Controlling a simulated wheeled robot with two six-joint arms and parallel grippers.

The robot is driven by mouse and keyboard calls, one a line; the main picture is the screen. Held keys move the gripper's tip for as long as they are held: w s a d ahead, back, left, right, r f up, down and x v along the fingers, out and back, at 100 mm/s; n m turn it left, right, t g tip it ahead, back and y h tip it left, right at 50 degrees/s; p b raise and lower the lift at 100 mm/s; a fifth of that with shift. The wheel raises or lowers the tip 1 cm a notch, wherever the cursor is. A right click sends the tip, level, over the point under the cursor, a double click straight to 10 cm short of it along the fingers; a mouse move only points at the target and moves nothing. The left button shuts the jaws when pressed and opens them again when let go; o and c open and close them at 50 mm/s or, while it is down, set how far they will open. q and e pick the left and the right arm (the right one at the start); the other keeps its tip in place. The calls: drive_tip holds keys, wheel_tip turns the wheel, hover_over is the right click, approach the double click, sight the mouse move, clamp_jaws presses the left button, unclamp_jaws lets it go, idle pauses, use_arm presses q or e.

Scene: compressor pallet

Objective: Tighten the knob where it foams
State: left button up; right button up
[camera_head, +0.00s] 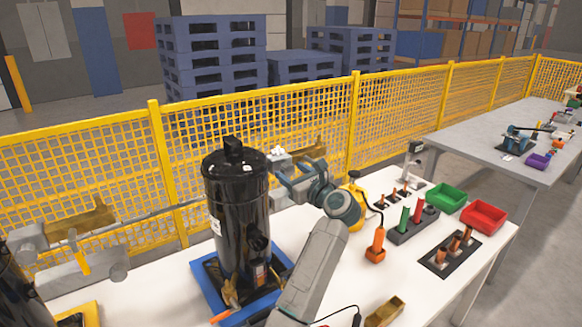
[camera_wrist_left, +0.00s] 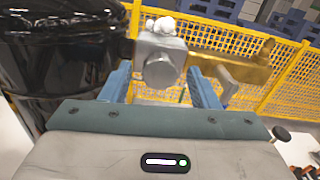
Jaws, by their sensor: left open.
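A black compressor (camera_head: 240,205) stands upright on a blue base (camera_head: 205,283). White foam (camera_head: 277,151) sits on a grey valve at its right side; the wrist view shows the foam (camera_wrist_left: 160,24) on top. Below it, a round grey knob (camera_wrist_left: 160,72) faces me, with a brass fitting (camera_wrist_left: 238,68) to its right. My left gripper (camera_head: 294,174) is open at this valve, its blue fingers on either side of the knob in the wrist view; contact cannot be told. A second grey valve (camera_head: 85,275) with brass (camera_head: 80,222) at the left shows no foam. My right gripper is not in view.
The white table holds an orange-handled tool (camera_head: 376,245), a tool rack (camera_head: 412,225), a green bin (camera_head: 446,197), a red bin (camera_head: 484,216) and a brass-coloured block (camera_head: 384,312). A yellow mesh fence (camera_head: 300,125) runs behind. Another dark compressor (camera_head: 12,290) is cut off at the left edge.

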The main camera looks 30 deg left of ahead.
use_arm(q)
drive_tip(key=shift+w+a, duration=0.2)
drive_tip(key=shift+a, duration=0.3)
drive_tip(key=shift+c, duration=0.2)
drive_tip(key=c, duration=0.9)
